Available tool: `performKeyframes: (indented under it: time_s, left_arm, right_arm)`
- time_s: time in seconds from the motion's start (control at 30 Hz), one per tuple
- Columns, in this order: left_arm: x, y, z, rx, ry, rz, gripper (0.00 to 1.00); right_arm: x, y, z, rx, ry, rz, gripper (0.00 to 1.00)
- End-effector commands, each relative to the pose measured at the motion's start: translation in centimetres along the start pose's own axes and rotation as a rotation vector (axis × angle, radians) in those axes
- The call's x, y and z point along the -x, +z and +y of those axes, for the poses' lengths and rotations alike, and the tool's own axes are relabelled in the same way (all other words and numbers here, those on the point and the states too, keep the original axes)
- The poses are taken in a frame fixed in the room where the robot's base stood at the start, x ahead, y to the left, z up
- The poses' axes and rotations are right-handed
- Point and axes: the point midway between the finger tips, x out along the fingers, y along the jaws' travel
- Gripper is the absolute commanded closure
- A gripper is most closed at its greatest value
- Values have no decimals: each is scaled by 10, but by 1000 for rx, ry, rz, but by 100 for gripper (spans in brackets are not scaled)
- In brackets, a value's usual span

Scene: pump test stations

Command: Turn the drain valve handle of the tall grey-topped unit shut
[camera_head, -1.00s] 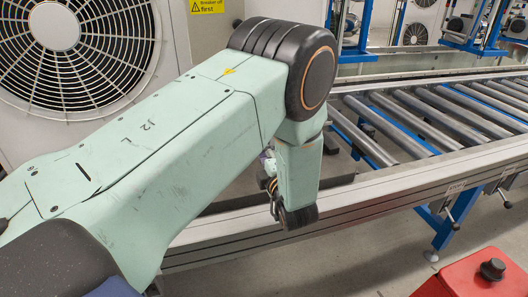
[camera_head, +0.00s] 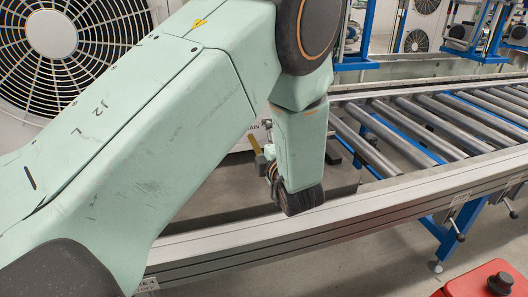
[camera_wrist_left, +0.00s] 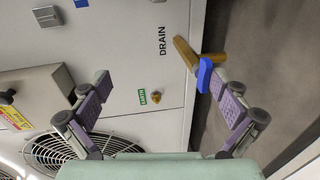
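The drain valve shows in the left wrist view as a brass body (camera_wrist_left: 184,52) with a blue handle (camera_wrist_left: 205,76), beside the DRAIN lettering on a pale panel (camera_wrist_left: 120,60). No grey top is in view. In the head view, my left arm hides most of the gripper; a yellowish valve part (camera_head: 254,142) shows beside the wrist. My right gripper is not in view.
A green EARTH label with a brass stud (camera_wrist_left: 155,98) and a fan grille (camera_wrist_left: 70,150) are on the panel side. A roller conveyor (camera_head: 430,120) with a metal rail runs right. A red box (camera_head: 485,283) with a black knob stands at the lower right.

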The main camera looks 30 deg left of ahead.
Motion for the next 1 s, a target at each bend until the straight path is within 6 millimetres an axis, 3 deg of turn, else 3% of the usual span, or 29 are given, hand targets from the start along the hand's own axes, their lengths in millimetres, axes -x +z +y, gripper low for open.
performKeyframes:
  time_s: [0.03, 0.17, 0.3, 0.33, 0.5, 0.57, 1.0]
  left_arm:
    - [1, 6, 46, 25, 125, 3, 27]
    - [1, 7, 47, 24, 125, 0, 30]
    - [1, 7, 48, 24, 126, -1, 27]
    - [1, 6, 7, -3, -7, -18, 27]
    - [7, 6, 7, -4, -8, -18, 47]
    - [10, 6, 6, -4, -10, -17, 70]
    - [37, 3, -2, -6, -22, -12, 70]
  right_arm:
    - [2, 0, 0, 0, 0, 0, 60]
    - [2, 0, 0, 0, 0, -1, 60]
    - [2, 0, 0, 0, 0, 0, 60]
    - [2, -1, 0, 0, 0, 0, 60]
    - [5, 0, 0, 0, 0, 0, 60]
    - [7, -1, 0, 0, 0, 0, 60]
    - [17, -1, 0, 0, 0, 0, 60]
